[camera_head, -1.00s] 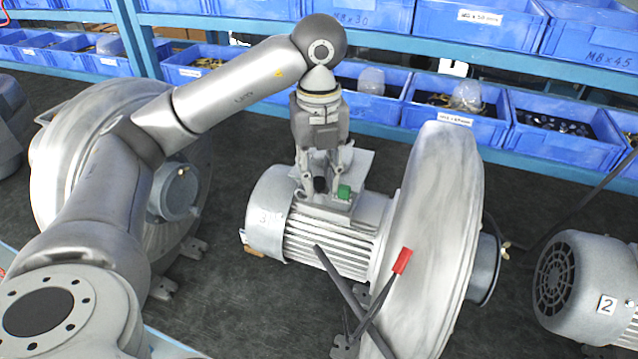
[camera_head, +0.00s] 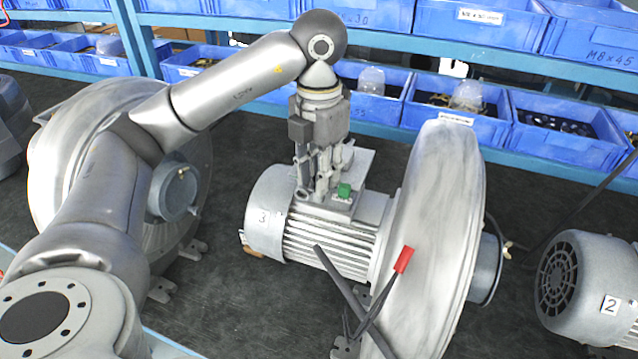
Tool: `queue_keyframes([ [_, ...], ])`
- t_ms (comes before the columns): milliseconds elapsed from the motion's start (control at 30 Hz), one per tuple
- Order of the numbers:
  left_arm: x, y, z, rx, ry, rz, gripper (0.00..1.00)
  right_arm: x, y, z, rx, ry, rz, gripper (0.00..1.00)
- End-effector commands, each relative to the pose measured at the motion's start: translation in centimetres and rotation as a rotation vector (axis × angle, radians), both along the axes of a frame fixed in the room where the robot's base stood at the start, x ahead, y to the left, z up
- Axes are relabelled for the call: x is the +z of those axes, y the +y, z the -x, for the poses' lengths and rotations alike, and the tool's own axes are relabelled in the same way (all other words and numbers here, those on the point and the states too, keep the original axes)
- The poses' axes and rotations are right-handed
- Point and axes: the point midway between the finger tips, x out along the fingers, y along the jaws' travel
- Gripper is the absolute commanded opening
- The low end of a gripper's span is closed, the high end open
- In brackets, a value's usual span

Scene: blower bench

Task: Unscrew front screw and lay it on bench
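The motor (camera_head: 330,246) of a blower, marked 3, lies on the dark bench and joins a large round grey housing (camera_head: 437,230). On top of the motor is an opened terminal box (camera_head: 334,207) with a raised plate behind it and a green block (camera_head: 344,190) at its right. My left gripper (camera_head: 321,196) points straight down, with its fingertips at the box just left of the green block. The fingers overlap in this view, so their gap is hidden. I cannot make out the front screw; the fingers cover that spot. My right gripper is out of view.
Blue bins (camera_head: 567,130) of hardware line the shelf behind. Another blower (camera_head: 80,165) stands at left, partly behind my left arm. A motor marked 2 (camera_head: 578,290) is at right. A dark cable with a red end (camera_head: 403,260) crosses in front of the housing.

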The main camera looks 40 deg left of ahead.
Motion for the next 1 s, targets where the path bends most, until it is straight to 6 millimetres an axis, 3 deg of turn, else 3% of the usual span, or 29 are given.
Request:
queue_keyframes([
  [1000, 0.00, 0.01, -0.01, -1.127, 0.000, 0.001, 0.27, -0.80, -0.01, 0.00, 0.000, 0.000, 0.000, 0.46],
])
